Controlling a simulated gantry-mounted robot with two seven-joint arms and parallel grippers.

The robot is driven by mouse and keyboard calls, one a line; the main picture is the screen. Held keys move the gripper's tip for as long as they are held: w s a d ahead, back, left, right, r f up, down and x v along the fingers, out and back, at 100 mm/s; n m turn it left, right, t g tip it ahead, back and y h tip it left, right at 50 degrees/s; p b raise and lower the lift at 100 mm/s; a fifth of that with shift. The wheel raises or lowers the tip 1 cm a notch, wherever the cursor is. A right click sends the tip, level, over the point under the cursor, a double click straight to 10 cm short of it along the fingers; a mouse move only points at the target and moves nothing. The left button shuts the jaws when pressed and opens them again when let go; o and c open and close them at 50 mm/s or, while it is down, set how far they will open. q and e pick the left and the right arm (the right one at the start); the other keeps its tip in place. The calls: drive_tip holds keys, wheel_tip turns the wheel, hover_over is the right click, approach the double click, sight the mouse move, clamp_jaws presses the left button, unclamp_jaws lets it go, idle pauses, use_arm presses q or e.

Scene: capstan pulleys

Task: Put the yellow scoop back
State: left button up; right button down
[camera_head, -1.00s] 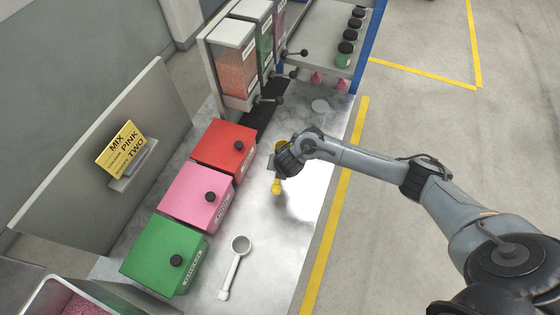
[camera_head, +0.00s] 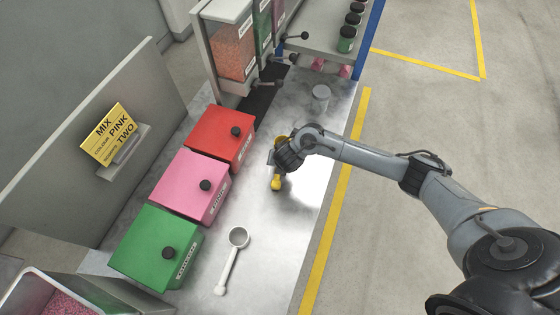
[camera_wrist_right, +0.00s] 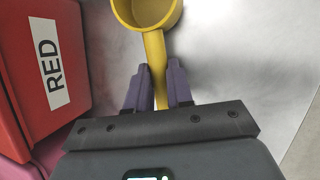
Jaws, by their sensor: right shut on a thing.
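The yellow scoop (camera_head: 277,184) is in my right gripper (camera_head: 279,165), above the bare metal counter (camera_head: 265,225) to the right of the red box. In the right wrist view the scoop's cup (camera_wrist_right: 147,12) points away from the wrist and its handle lies between the two fingers (camera_wrist_right: 157,85), which are shut on it. In the head view the gripper hides much of the scoop. I cannot tell its exact height above the counter. My left gripper is not in view.
A white scoop (camera_head: 232,258) lies on the counter. Red (camera_head: 219,139), pink (camera_head: 190,187) and green (camera_head: 157,248) lidded boxes line the left side. Dispensers (camera_head: 233,45) with levers stand behind. A grey round container (camera_head: 320,98) stands at the back right. A yellow sign (camera_head: 114,134) leans on the panel.

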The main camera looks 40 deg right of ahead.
drive_tip(key=shift+f, duration=0.15)
drive_tip(key=shift+f+b, duration=0.35)
drive_tip(key=shift+b, duration=0.1)
drive_tip(key=c, duration=0.9)
unclamp_jaws()
